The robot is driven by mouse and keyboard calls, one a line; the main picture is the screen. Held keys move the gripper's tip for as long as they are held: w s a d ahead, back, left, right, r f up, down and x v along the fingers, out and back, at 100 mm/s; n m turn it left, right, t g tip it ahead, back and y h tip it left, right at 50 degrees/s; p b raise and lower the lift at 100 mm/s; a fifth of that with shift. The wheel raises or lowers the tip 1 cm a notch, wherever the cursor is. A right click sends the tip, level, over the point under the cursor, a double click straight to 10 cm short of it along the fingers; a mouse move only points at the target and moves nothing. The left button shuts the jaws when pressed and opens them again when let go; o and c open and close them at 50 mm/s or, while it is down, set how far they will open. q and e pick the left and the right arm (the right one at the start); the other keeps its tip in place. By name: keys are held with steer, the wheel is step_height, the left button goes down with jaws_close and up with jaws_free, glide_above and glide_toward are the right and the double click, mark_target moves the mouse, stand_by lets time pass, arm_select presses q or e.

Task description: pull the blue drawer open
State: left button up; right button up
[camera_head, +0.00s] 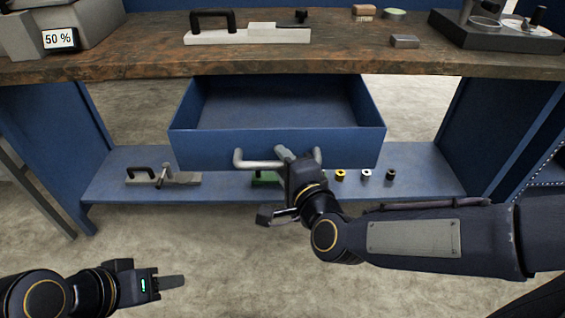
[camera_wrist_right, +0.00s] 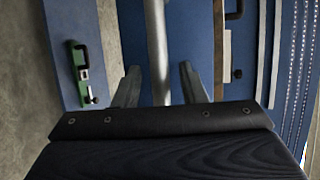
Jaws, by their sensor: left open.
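The blue drawer (camera_head: 205,148) is pulled out from under the workbench, and its empty inside shows in the head view. Its front bears a silver bar handle (camera_head: 250,164), which also shows in the right wrist view (camera_wrist_right: 158,55). My left gripper (camera_head: 170,282) is open and empty at the lower left, away from the drawer.
The brown workbench top (camera_head: 130,62) carries a grey device with a "50 %" display (camera_head: 59,39), a clamp-like tool (camera_head: 245,33) and a dark instrument base (camera_head: 500,35). A blue lower shelf (camera_head: 225,187) holds tools and several small rings. The floor in front is clear.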

steer(key=p+v, duration=0.1)
steer(key=v, duration=0.6)
steer(key=shift+s+p, duration=0.2)
steer(key=shift+p, duration=0.2)
steer(key=shift+d, duration=0.15)
steer(key=s+d+f+n+g+h+p, duration=0.1)
steer(key=s+d+f+n+g, duration=0.1)
steer(key=s+d+n+g, duration=0.45)
steer(key=s+d+f+n+g+h+p, duration=0.1)
steer(key=s+d+f+n+g, duration=0.2)
steer(key=s+d+n, duration=0.45)
step_height(320, 180, up, 29)
steer(key=d+m+p, duration=0.1)
steer(key=d+p, duration=0.1)
steer(key=p, duration=2.6)
steer(key=shift+d+f, duration=0.25)
steer(key=shift+d, duration=0.05)
